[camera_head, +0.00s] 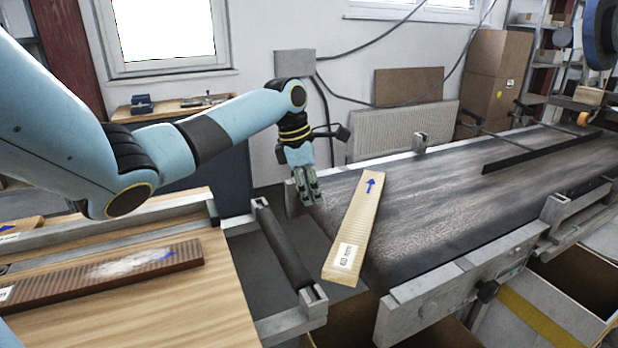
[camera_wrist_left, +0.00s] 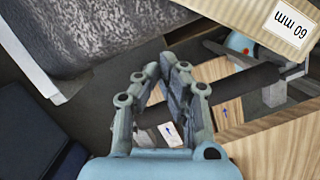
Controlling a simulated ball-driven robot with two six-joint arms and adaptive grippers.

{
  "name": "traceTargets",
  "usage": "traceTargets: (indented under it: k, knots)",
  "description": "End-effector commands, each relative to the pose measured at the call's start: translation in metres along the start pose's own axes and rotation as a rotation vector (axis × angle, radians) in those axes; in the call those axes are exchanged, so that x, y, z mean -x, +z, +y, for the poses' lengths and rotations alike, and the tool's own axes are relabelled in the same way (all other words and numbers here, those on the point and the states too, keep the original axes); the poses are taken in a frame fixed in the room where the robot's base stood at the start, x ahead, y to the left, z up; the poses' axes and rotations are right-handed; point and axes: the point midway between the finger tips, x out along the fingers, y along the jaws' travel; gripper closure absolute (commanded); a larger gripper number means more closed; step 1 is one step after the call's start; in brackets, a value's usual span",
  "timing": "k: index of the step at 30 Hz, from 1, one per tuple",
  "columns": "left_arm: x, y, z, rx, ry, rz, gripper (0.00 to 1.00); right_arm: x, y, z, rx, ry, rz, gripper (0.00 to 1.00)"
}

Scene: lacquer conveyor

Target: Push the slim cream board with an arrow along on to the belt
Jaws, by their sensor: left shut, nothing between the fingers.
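The slim cream board (camera_head: 358,228) has a blue arrow at its far end and a white label at its near end. Its far part lies over the dark conveyor belt (camera_head: 450,200), and its near end juts past the belt's left end, over the gap by the roller. My left gripper (camera_head: 317,203) is shut and empty, just left of the board and apart from it. In the left wrist view the fingers (camera_wrist_left: 160,72) are together, and the board (camera_wrist_left: 240,15) shows at the top right. My right gripper is not in view.
A dark brown board (camera_head: 120,268) with a pale patch lies on the wooden table (camera_head: 200,300) at left. A black roller (camera_head: 284,247) stands between table and belt. A black rail (camera_head: 530,155) crosses the belt further back. The belt's middle is clear.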

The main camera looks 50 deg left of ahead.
Motion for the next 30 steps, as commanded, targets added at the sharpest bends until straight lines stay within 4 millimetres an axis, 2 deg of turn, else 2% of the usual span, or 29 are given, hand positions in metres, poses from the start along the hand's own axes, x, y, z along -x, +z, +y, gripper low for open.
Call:
traceTargets:
  k: [1, 4, 6, 12, 25, 30]
  knots:
    - [-0.013, 0.000, -0.001, 0.002, -0.004, 0.000, 1.00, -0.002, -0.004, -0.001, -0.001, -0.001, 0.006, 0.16]
    - [-0.032, 0.000, -0.001, 0.001, -0.004, 0.000, 1.00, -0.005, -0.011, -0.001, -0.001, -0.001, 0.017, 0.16]
    - [-0.033, 0.015, -0.001, -0.001, -0.001, -0.006, 1.00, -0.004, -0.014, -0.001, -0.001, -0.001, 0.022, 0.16]
    - [-0.038, 0.035, -0.001, -0.001, 0.000, -0.001, 1.00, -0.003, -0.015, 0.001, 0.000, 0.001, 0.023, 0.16]
    - [-0.039, 0.039, -0.001, -0.001, 0.000, 0.000, 1.00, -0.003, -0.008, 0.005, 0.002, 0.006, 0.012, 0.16]
    - [-0.041, 0.062, 0.000, 0.001, -0.001, -0.004, 1.00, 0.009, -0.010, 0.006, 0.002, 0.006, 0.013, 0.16]
